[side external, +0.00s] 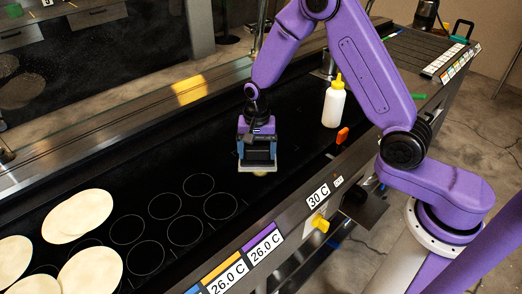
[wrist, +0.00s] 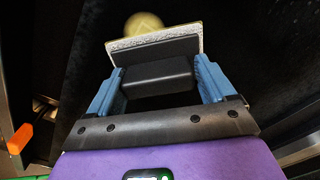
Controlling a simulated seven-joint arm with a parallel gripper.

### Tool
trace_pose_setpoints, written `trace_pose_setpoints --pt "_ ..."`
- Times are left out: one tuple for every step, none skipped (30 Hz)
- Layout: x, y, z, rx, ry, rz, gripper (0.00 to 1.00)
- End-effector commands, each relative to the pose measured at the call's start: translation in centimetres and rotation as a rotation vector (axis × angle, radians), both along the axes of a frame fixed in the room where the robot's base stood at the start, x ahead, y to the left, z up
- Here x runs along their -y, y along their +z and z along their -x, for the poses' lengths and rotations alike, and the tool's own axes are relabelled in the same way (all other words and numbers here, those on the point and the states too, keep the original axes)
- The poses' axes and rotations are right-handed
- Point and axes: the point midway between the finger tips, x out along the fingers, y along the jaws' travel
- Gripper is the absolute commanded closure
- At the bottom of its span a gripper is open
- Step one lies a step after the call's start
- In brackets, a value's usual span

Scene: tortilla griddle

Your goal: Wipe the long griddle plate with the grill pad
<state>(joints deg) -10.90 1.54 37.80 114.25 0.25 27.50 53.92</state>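My gripper (side external: 257,152) points down over the long black griddle plate (side external: 300,130). Its blue fingers, seen in the wrist view (wrist: 158,82), sit on both sides of the black handle of the grill pad (wrist: 155,47) and close on it. The pad is a flat grey slab under the handle, and its edge shows below the fingers in the side view (side external: 257,168). A pale yellow round spot (wrist: 143,24) shows on the plate just beyond the pad, partly hidden by it. I cannot tell whether the pad touches the plate.
A white bottle with a yellow cap (side external: 333,106) and an orange item (side external: 342,135) stand right of my gripper. The front rail (side external: 290,215) carries temperature labels.

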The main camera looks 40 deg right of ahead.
Motion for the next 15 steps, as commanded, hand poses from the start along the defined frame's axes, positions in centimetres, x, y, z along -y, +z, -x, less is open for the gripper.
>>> trace_pose_setpoints --pt "0.35 -0.32 0.38 -0.013 -0.003 0.004 0.11" --pt "0.37 -0.32 0.39 -0.015 -0.004 0.004 0.11" --pt "0.38 -0.33 0.41 -0.015 -0.004 0.004 0.11" --pt "0.39 -0.34 0.41 -0.015 -0.004 0.004 0.11" --pt "0.4 -0.34 0.42 -0.016 -0.004 0.004 0.11" --pt "0.4 -0.34 0.43 -0.016 -0.004 0.004 0.11" --pt "0.4 -0.34 0.44 -0.016 -0.005 0.004 0.11" --pt "0.41 -0.33 0.45 -0.016 -0.005 0.004 0.11" --pt "0.41 -0.31 0.45 -0.016 -0.005 0.004 0.11" --pt "0.42 -0.28 0.46 -0.017 -0.005 0.004 0.11" --pt "0.42 -0.25 0.46 -0.017 -0.005 0.004 0.11" --pt "0.42 -0.19 0.46 -0.017 -0.005 0.004 0.11" --pt "0.41 -0.14 0.46 -0.017 -0.005 0.004 0.11" --pt "0.4 -0.09 0.45 -0.016 -0.005 0.004 0.11" --pt "0.38 0.0 0.43 -0.016 -0.005 0.003 0.11"
